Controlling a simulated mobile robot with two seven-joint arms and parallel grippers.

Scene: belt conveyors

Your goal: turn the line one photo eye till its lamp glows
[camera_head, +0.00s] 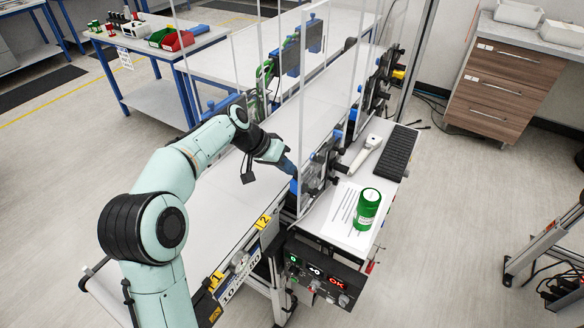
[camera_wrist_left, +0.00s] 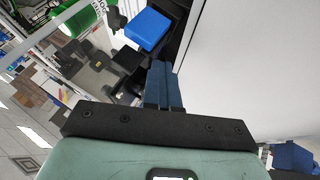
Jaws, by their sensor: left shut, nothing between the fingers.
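My left gripper (camera_head: 288,165) reaches over the near belt conveyor (camera_head: 205,232) from the left. Its blue-grey fingers are together and empty; they show in the left wrist view (camera_wrist_left: 161,68). A blue block on a dark bracket, likely the photo eye (camera_head: 293,187), sits at the belt's right edge just beyond the fingertips. In the left wrist view this blue block (camera_wrist_left: 147,29) is just ahead and slightly left of the fingertips, with a small gap visible. I cannot make out a glowing lamp on it. My right gripper is in neither view.
Clear upright panels (camera_head: 325,170) stand along the belt. A side shelf holds a green can (camera_head: 368,209), a white scanner (camera_head: 366,155) and a black keyboard (camera_head: 399,152). A control box (camera_head: 325,272) with lit displays hangs below. The near belt is bare.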

